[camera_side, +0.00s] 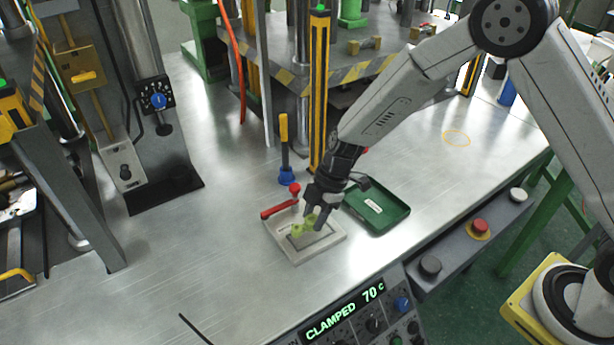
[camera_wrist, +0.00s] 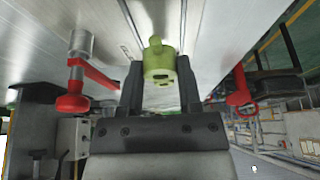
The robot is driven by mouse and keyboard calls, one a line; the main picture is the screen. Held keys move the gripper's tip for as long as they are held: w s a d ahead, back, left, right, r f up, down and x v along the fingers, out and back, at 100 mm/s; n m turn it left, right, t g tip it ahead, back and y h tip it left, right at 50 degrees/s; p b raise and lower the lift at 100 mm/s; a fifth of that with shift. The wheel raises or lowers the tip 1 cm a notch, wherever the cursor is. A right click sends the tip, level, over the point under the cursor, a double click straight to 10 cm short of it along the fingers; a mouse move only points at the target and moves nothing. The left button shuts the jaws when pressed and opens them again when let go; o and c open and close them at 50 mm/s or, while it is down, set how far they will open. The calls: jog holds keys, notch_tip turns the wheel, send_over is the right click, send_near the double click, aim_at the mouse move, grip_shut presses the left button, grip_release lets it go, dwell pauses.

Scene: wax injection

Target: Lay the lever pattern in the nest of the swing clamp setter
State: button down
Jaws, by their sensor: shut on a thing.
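The yellow-green lever pattern (camera_side: 298,230) is at the grey nest of the swing clamp setter (camera_side: 297,256), a pale plate on the bench. My gripper (camera_side: 316,214) points down over the setter, shut on the pattern. In the wrist view the pattern (camera_wrist: 158,64) stands between the two dark fingers (camera_wrist: 160,85). I cannot tell whether the pattern touches the nest floor; the fingers hide part of it. The clamp's red arm (camera_side: 280,208) with its red knob lies at the setter's back left side. Red parts (camera_wrist: 92,72) show on both sides in the wrist view.
A green tray (camera_side: 404,220) with a white label lies right of the setter, close to my gripper. A blue-based post with a yellow top (camera_side: 285,150) stands behind. The display (camera_side: 345,312) in front reads "CLAMPED 70 c". The bench is clear left of the setter.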

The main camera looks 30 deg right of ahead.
jog(key=shift+f, duration=1.3)
jog(key=shift+c, duration=1.4)
grip_release()
jog(key=shift+d+r, duration=0.1)
jog(key=shift+r, duration=0.1)
jog(key=v, duration=1.1)
jog(key=shift+r, duration=0.35)
jog(key=shift+s+d, duration=0.1)
